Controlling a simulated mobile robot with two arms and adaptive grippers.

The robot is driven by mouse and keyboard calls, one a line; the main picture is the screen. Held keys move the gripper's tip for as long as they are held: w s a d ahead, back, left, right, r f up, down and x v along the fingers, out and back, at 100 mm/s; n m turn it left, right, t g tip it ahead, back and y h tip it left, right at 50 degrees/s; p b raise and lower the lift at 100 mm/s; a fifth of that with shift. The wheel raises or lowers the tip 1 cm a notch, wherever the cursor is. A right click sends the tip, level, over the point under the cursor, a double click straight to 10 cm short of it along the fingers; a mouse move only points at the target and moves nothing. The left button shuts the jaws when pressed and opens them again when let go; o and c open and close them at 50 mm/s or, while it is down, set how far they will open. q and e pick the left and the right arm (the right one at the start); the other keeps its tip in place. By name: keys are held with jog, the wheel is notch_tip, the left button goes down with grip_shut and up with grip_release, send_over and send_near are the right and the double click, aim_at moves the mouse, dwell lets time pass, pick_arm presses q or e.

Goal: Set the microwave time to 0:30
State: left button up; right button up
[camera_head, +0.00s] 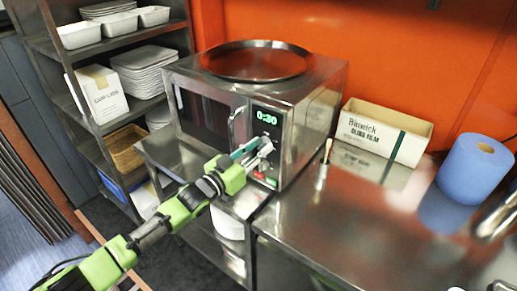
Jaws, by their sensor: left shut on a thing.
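The steel microwave (310,105) stands on the metal counter at the centre, door shut, with its handle (232,125) left of the control panel. Its green display (267,117) reads 0:30. Small green and red buttons (265,180) show low on the panel. My left gripper (264,147) is at the panel just below the display, its fingers shut on a control there. The fingers hide the control, so its shape cannot be told. My right gripper is not in view.
A round metal tray (256,60) lies on the microwave. To its right are a film box (385,130) and a blue paper roll (473,170). A shelf with white plates (145,68) stands left. The counter's front (340,235) is clear.

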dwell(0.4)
pick_arm(q)
jog(key=o, duration=1.1)
jog(key=v, duration=1.2)
jog(key=shift+f, duration=0.15)
